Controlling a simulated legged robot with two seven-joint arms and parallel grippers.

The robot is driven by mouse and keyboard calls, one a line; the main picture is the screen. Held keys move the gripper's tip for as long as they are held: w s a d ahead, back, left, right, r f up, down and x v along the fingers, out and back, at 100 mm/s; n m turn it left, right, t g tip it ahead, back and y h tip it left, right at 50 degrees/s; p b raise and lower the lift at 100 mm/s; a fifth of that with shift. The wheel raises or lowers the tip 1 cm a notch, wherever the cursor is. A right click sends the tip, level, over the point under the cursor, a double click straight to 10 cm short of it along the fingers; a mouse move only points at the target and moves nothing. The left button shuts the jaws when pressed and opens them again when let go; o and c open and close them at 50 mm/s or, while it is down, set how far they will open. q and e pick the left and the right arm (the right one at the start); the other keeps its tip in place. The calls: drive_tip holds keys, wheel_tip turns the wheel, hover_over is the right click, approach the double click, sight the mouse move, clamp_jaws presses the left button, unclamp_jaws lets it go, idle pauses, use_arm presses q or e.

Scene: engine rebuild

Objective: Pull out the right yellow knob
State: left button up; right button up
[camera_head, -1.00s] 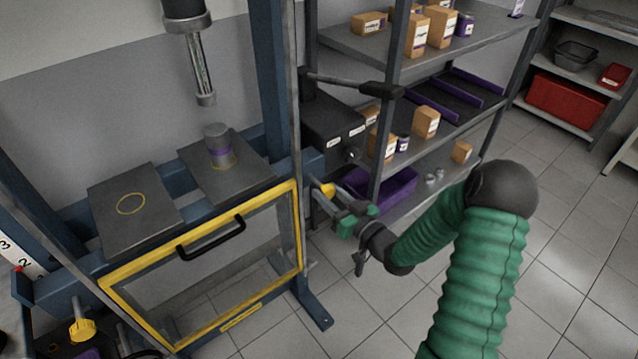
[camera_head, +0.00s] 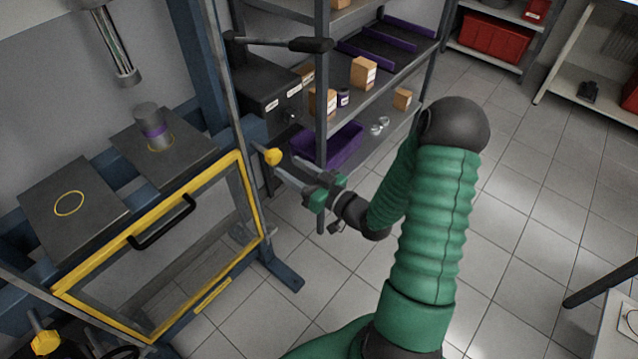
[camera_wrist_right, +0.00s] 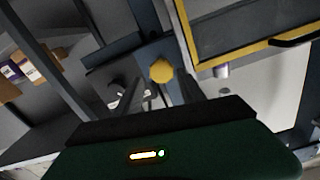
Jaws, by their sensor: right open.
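The right yellow knob (camera_head: 273,157) sticks out from the right side of the blue press frame, near the upper right corner of the yellow-edged guard. In the right wrist view the knob (camera_wrist_right: 161,71) shows just beyond the fingers, roughly between their lines. My right gripper (camera_head: 285,172) is open, its fingers pointing at the knob from the lower right. I cannot tell whether a finger touches it. Another yellow knob (camera_head: 45,342) is at the lower left of the press. My left gripper is not in view.
The yellow-edged guard (camera_head: 243,190) with a black handle (camera_head: 162,222) is left of the knob. A dark box with a lever (camera_head: 268,84) and a shelf with cartons and a purple bin (camera_head: 343,146) stand behind. Tiled floor lies open to the right.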

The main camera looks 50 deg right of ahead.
drive_tip(key=s+d+p, duration=0.1)
drive_tip(key=s, duration=1)
drive_tip(key=shift+s+p, duration=0.25)
drive_tip(key=shift+p, duration=0.1)
drive_tip(key=w+a+f+n+g+h+p, duration=0.1)
drive_tip(key=w+a+f+n+g+p, duration=0.15)
drive_tip(key=w+g+p, duration=0.4)
drive_tip(key=s+a+r+g+p, duration=0.1)
drive_tip(key=s+a+r+g, duration=0.2)
drive_tip(key=a, duration=0.5)
drive_tip(key=s+a+r+m+g+p, duration=0.1)
drive_tip(key=s+a+r+g, duration=0.3)
drive_tip(key=s+a+g, duration=0.1)
drive_tip(key=shift+s+a+r+g+p, duration=0.2)
drive_tip(key=shift+a+g+p, duration=0.25)
drive_tip(key=shift+a, duration=0.95)
